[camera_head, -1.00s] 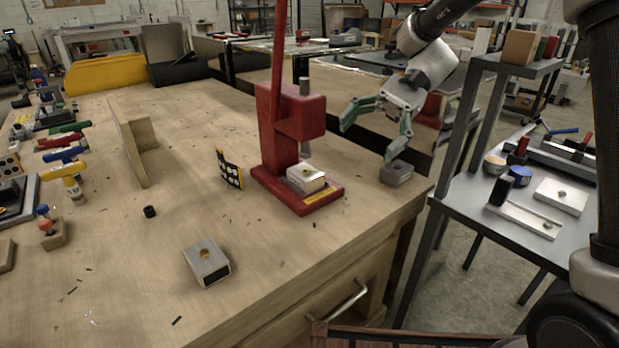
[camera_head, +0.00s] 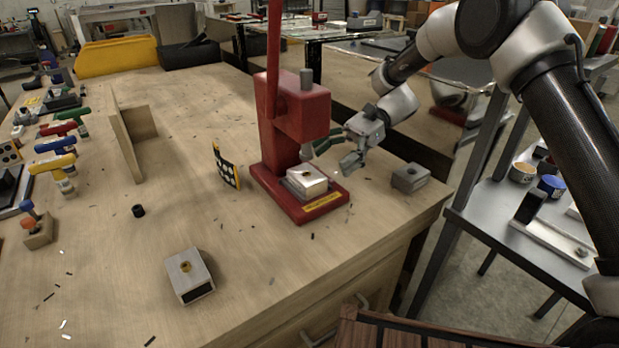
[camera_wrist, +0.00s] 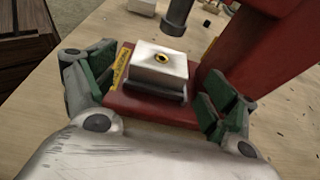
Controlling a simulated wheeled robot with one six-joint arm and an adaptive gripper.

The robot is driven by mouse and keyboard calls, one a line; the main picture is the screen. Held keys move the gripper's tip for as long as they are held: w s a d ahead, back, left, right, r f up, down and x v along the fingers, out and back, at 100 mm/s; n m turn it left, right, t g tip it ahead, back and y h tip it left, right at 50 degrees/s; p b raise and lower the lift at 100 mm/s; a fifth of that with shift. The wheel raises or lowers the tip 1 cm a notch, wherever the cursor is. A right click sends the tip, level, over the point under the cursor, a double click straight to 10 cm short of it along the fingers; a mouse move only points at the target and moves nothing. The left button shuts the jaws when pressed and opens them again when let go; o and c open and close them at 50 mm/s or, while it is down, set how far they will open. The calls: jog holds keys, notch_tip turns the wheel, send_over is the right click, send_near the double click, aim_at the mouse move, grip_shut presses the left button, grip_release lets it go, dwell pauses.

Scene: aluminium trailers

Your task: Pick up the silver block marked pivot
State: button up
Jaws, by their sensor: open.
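A silver block (camera_head: 307,181) with a brass-ringed hole sits on the base of the red press (camera_head: 292,125). It also shows in the wrist view (camera_wrist: 158,70), between my fingers. A second silver block (camera_head: 186,278) lies near the table's front, and a third, greyer block (camera_head: 411,178) lies near the right corner. No pivot marking is readable on any of them. My gripper (camera_head: 338,155) is open and empty, close beside the press on its right. In the wrist view its green-padded fingers stand on either side of the block, and I see no clear contact.
The press ram (camera_wrist: 177,14) hangs just above the block. A dotted black board (camera_head: 226,167) stands left of the press, and a small black cylinder (camera_head: 138,211) lies further left. A wooden angle piece (camera_head: 130,140) stands behind.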

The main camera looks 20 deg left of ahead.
aim_at(314, 171)
jog(key=x, duration=0.5)
jog(key=shift+s+a+f, duration=0.15)
jog(key=shift+a+f, duration=0.05)
jog(key=shift+a, duration=0.1)
jog(key=c, duration=1.1)
jog(key=shift+r, duration=0.1)
jog(key=shift+r, duration=0.65)
jog(key=s+d, duration=0.2)
jog(key=d, duration=0.1)
jog(key=s+d, duration=0.6)
jog(key=shift+s+d+f, duration=0.1)
jog(key=shift+s+d, duration=0.05)
jog(key=shift+d, duration=0.2)
jog(key=shift+d+r, duration=0.1)
jog(key=shift+r, duration=0.15)
notch_tip(314, 171, up, 13)
jog(key=shift+r, duration=0.15)
